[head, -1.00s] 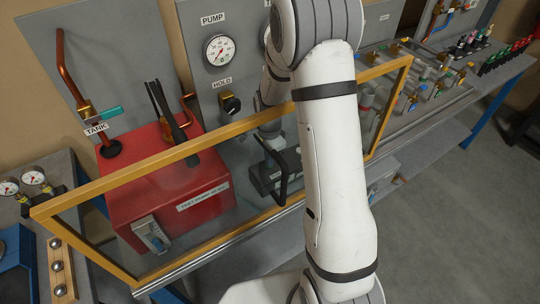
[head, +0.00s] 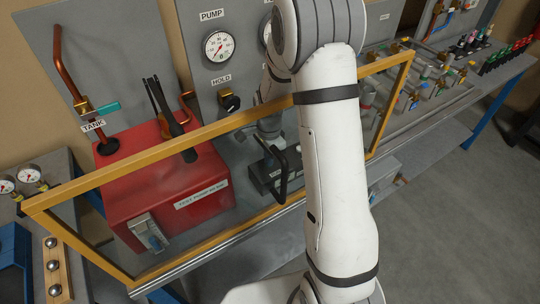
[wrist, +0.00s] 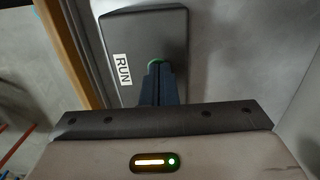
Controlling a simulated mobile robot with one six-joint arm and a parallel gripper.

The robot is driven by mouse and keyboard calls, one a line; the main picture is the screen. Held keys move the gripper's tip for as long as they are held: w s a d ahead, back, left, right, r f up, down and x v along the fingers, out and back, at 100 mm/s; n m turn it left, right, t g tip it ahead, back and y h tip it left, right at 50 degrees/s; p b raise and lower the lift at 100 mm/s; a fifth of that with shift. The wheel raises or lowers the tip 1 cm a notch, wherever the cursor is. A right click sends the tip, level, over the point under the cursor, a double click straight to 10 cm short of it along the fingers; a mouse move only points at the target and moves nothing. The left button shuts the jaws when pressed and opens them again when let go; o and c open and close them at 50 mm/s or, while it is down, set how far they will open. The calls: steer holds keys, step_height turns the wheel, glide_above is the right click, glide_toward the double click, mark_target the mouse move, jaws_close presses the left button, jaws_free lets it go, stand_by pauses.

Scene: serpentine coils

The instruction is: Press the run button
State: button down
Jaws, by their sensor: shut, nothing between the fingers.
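In the wrist view a dark grey box (wrist: 171,30) carries a white label reading RUN (wrist: 122,70). A green round button (wrist: 156,63) shows on it beside the label, partly hidden by my fingertips. My gripper (wrist: 158,66) is shut and empty, its dark fingers together and pointing at the button. The tips overlap the button's lower edge in this view; I cannot tell whether they touch it. In the head view my white arm reaches down behind the yellow-framed guard, and the fingertips and button cannot be made out there.
A red tank (head: 165,190) sits left, under a TANK label. A panel with a PUMP gauge (head: 218,47) and HOLD knob (head: 232,103) stands behind. Grey floor lies right.

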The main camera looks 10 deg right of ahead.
step_height(320, 180, up, 14)
steer(key=shift+w, duration=0.3)
stand_by(0.4)
